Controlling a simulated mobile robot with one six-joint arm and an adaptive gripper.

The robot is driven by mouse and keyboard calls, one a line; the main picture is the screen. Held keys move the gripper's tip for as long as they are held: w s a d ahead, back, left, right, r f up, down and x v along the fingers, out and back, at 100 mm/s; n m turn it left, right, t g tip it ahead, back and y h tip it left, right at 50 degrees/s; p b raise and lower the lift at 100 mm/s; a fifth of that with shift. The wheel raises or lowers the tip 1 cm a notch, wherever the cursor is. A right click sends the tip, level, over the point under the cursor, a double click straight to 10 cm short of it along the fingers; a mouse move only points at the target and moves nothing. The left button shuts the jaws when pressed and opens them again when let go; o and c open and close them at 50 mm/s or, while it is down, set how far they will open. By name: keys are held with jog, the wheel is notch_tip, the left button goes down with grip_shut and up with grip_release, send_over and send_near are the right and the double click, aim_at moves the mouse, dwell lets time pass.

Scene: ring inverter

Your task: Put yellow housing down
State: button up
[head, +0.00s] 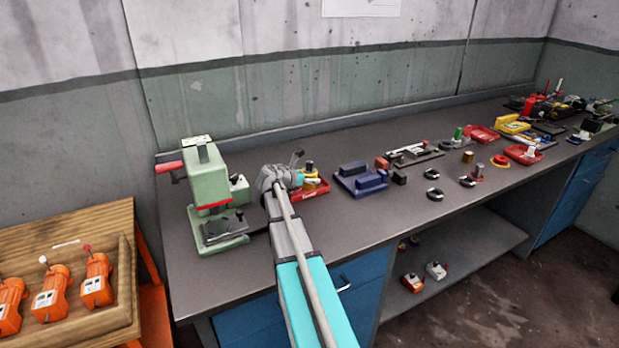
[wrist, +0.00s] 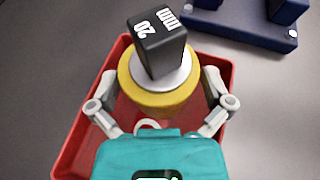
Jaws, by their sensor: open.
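The yellow housing (wrist: 140,96) is a round yellow body over the red tray (wrist: 68,158). A pale metal disc and a black block (wrist: 158,42) marked "20 mm" sit on top of it in the wrist view. My gripper (wrist: 160,92) is open, with one finger at each side of the housing. I cannot tell whether the fingers touch it. In the head view my gripper (head: 292,180) is at the left of the red tray (head: 320,191) and partly hides the yellow housing (head: 313,181). The housing's underside is hidden.
A green press (head: 207,180) with a red handle stands left of my gripper. A blue fixture (head: 360,181) lies just right of the tray. Several small parts and red trays spread along the bench to the right. The bench front (head: 400,230) is clear.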

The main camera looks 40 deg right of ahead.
jog(key=shift+p+v, duration=1.35)
jog(key=shift+v, duration=2.45)
jog(key=shift+r, duration=0.1)
